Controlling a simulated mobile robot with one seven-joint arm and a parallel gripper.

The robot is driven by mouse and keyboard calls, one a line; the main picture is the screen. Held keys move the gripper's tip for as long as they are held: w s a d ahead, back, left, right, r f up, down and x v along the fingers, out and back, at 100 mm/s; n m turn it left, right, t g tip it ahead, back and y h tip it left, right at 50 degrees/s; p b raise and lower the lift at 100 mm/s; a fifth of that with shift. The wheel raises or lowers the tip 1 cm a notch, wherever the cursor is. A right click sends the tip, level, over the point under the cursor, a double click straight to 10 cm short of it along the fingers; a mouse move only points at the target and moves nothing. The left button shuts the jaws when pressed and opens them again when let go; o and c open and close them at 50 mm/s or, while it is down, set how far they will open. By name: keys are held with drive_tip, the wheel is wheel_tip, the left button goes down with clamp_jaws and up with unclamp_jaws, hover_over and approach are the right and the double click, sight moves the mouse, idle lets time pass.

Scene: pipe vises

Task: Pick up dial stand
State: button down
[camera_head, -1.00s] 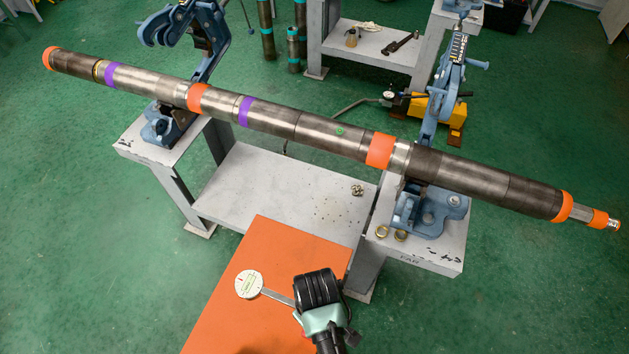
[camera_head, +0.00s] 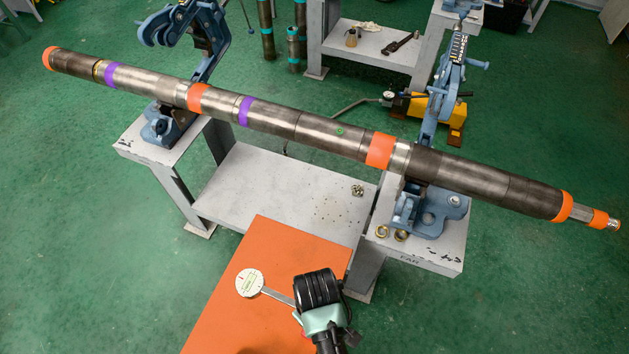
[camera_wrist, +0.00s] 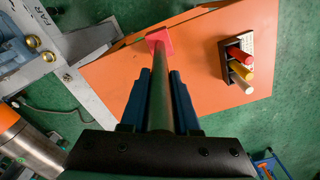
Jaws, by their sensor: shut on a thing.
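The dial stand shows in the head view as a round white dial (camera_head: 249,283) with dark markings, on a thin grey bar above the orange table. The bar runs right to my gripper (camera_head: 306,314), whose fingers are mostly hidden by my wrist there. In the wrist view my gripper (camera_wrist: 160,78) has its blue fingers shut on either side of a grey rod (camera_wrist: 160,105). A pink square piece (camera_wrist: 159,44) shows at the rod's far end. The dial face is not visible in the wrist view, and I cannot tell whether the stand touches the table.
The orange table (camera_head: 250,320) carries a dark holder (camera_wrist: 224,62) with red, yellow and pale sticks. Behind it, a long pipe (camera_head: 280,118) rests in two blue vises on grey benches. Brass rings (camera_head: 401,236) lie on the right bench. Green floor is open at left.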

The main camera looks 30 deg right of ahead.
drive_tip(key=shift+w, duration=0.1)
drive_tip(key=shift+w+r, duration=0.1)
drive_tip(key=shift+r, duration=0.05)
